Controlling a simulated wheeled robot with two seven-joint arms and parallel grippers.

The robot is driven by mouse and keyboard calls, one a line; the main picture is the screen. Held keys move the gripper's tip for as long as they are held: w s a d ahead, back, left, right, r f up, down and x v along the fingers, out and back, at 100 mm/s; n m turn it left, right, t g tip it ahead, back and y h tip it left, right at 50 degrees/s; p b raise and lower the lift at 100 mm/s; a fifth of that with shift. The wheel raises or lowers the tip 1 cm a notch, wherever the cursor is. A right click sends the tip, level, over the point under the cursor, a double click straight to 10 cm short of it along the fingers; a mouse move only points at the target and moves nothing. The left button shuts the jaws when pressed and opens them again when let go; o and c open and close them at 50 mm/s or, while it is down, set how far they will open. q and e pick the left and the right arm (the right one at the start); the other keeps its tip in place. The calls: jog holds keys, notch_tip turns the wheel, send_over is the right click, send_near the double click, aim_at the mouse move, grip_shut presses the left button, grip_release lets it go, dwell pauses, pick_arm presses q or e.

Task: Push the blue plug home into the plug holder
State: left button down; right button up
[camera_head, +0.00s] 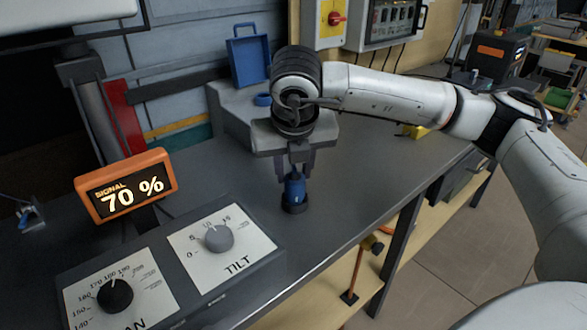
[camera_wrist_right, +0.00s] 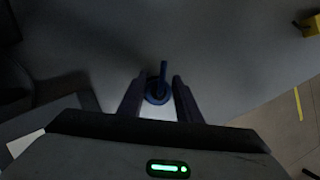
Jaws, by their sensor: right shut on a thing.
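The blue plug (camera_head: 295,187) stands upright on the grey bench in the head view, its lower end at the dark round plug holder (camera_head: 295,208). How deep it sits in the holder cannot be told. My right gripper (camera_head: 296,172) points down from above, its fingers shut on the plug's upper part. In the right wrist view the blue plug (camera_wrist_right: 163,72) shows between the two fingers of my right gripper (camera_wrist_right: 158,84), and the holder is mostly hidden under it. My left gripper is not in view.
An orange display (camera_head: 126,185) reads "SIGNAL 70 %". A console with a TILT knob (camera_head: 219,237) and a black knob (camera_head: 115,295) stands at front left. A grey block with a blue open box (camera_head: 249,55) is behind. The bench right of the plug is clear to its edge.

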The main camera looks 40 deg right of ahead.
jog(key=o, duration=1.3)
jog(key=shift+o, duration=0.2)
jog(key=v, duration=1)
jog(key=shift+p, duration=0.35)
jog(key=shift+s+a+r, duration=0.1)
jog(key=shift+r, duration=0.05)
